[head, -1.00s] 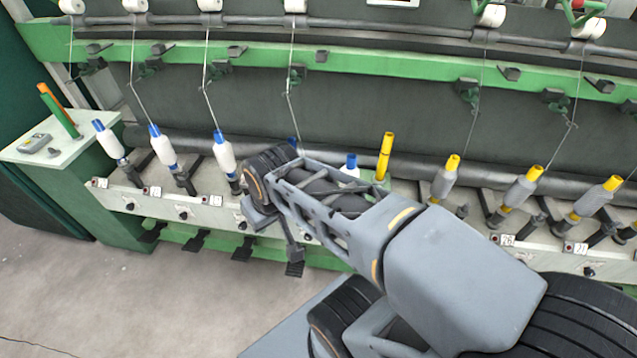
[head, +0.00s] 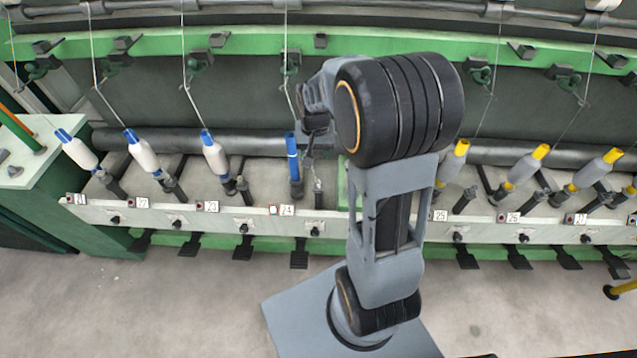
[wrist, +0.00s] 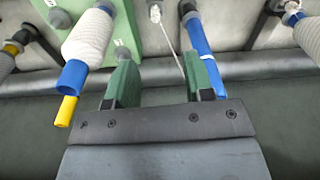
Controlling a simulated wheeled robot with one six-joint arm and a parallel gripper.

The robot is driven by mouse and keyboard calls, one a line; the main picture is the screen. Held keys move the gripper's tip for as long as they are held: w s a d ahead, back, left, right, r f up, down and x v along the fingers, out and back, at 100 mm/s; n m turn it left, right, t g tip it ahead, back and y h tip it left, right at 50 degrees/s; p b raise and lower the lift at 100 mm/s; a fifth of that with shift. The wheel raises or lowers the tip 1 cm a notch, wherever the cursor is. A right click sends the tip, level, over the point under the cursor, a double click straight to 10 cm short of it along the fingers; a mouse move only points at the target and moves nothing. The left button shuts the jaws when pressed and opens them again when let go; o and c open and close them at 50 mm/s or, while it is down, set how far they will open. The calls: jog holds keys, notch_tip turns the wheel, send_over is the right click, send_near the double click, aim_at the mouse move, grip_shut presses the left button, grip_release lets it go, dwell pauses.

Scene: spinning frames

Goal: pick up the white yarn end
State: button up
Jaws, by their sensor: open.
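The white yarn end (wrist: 168,42) shows in the wrist view as a thin strand running down between the two green fingers of my gripper (wrist: 164,62). The fingers stand apart on either side of it, and I see no contact. A bare blue tube (wrist: 203,55) stands close by the right finger. In the head view the same tube (head: 292,158) is at the position marked 24. My gripper (head: 312,122) is small and dark there, beside the tube's top and partly hidden by my arm. I cannot make out the yarn end clearly in the head view.
A white bobbin with a blue tip (wrist: 88,38) is near the left finger, a yellow tube (wrist: 67,111) by its tip. White bobbins (head: 143,154) stand left; grey yellow-tipped bobbins (head: 525,165) stand right. A green rail (head: 240,42) with thread guides runs above.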

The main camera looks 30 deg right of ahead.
jog(key=m, duration=0.1)
send_over(318, 181)
notch_tip(318, 181, down, 4)
jog(key=shift+g, duration=0.3)
notch_tip(318, 181, down, 7)
jog(key=shift+d+r, duration=0.1)
jog(key=shift+f+p, duration=0.65)
jog(key=shift+f, duration=2.55)
jog(key=shift+c, duration=0.4)
jog(key=c, duration=0.7)
